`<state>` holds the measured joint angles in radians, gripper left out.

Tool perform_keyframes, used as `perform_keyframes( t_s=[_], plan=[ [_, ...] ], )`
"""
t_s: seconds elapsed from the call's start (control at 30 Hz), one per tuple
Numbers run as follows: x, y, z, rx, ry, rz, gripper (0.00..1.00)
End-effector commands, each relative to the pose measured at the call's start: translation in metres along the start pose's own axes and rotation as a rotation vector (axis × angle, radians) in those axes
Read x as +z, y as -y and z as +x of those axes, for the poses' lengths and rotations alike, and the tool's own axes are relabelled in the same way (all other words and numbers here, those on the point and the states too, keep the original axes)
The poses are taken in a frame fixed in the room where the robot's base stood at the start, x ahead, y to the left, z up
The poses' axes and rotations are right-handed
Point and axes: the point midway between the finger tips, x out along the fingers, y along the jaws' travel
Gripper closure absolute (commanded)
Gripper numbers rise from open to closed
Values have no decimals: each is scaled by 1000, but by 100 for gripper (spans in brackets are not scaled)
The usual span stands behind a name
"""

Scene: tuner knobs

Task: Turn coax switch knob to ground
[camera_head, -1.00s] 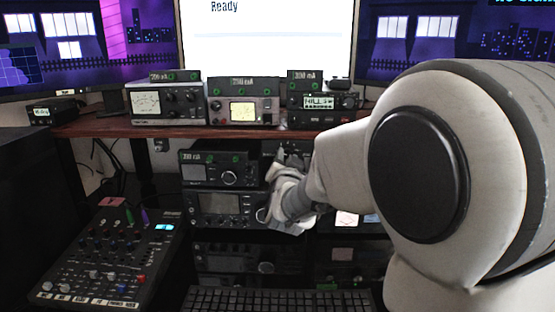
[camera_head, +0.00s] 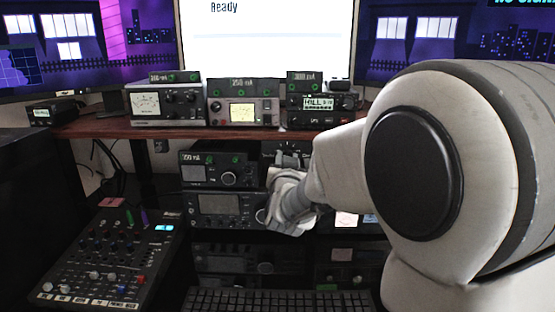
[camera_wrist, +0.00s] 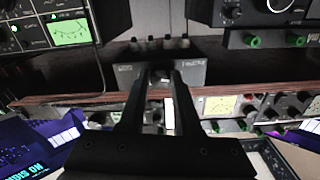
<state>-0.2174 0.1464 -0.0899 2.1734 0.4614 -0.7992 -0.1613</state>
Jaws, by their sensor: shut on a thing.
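The coax switch is a small grey box (camera_wrist: 195,74) in the middle of the wrist view, with labels on its face and several round connectors along one edge. My gripper (camera_wrist: 159,76) reaches its face. The two dark fingers are shut on the switch knob, which the fingertips mostly hide, so its pointing direction cannot be told. In the head view my gripper (camera_head: 289,158) is at the switch under the wooden shelf, right of the upper small radio. My wrist covers most of the switch there.
Radios (camera_head: 225,208) are stacked just left of and below my gripper. The wooden shelf (camera_head: 190,130) with several meters and radios runs close above. A mixer (camera_head: 105,255) stands at lower left, and a keyboard (camera_head: 275,300) at the front.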

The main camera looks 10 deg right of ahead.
Motion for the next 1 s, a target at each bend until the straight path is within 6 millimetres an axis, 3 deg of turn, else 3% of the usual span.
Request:
perform_keyframes(
  t_s=[0.07, 0.1, 0.27, 0.67, 0.77, 1.0],
  plan=[
    [0, 0, 0, 0, 0, -1, 100],
    [0, 0, 0, 0, 0, -1, 64],
    [0, 0, 0, 0, 0, 0, 38],
    [0, 0, -7, -1, 1, 1, 38],
    [-1, 1, -21, -2, 0, 1, 38],
    [-2, 1, -73, -3, 0, 1, 38]
  ],
)
